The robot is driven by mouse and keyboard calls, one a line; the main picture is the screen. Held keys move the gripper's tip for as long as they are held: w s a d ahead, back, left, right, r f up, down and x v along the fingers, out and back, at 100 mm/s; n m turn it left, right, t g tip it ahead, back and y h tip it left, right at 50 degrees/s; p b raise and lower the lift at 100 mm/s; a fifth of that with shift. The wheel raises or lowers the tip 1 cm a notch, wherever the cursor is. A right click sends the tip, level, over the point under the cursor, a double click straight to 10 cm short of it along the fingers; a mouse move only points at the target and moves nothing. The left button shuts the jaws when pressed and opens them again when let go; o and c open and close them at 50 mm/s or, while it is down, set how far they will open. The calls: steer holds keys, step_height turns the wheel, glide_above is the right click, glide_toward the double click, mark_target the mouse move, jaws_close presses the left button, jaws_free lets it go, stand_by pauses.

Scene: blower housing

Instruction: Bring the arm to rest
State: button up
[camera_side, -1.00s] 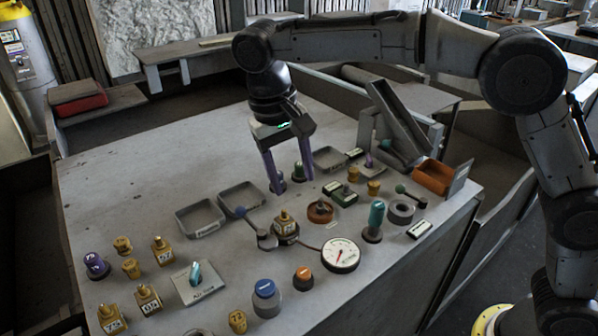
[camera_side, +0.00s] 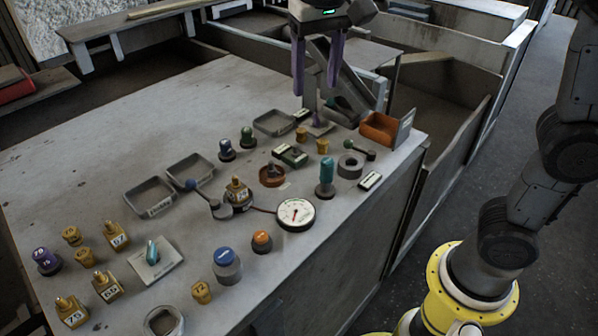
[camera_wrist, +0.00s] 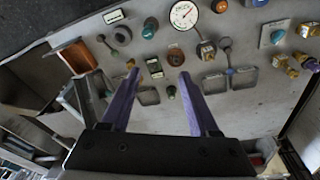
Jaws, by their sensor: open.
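My gripper (camera_side: 318,88) hangs above the back right of the table in the side view, its two purple fingers pointing down and apart. In the wrist view my gripper (camera_wrist: 158,78) is open, with nothing between the fingers. The grey table (camera_side: 80,150) lies below. The fingers look clear of the table parts.
A tilted grey chute (camera_side: 345,90) stands close behind the gripper. An orange bin (camera_side: 380,128) sits at the right edge. Grey trays (camera_side: 150,196), a dial gauge (camera_side: 296,214), a teal handle (camera_side: 326,172) and several yellow weights (camera_side: 117,236) cover the front. The table's far left is clear.

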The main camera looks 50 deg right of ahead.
steer(key=s+d+t, duration=0.1)
steer(key=s+d, duration=0.4)
steer(key=s, duration=0.1)
steer(key=s+d+f+n+t+y, duration=0.1)
steer(key=s+d+f+n+t, duration=0.1)
steer(key=s+f, duration=0.8)
steer(key=shift+s+d+f+n+t, duration=0.35)
steer(key=shift+s+n+t, duration=0.25)
steer(key=shift+s+n, duration=0.5)
steer(key=shift+w, duration=0.1)
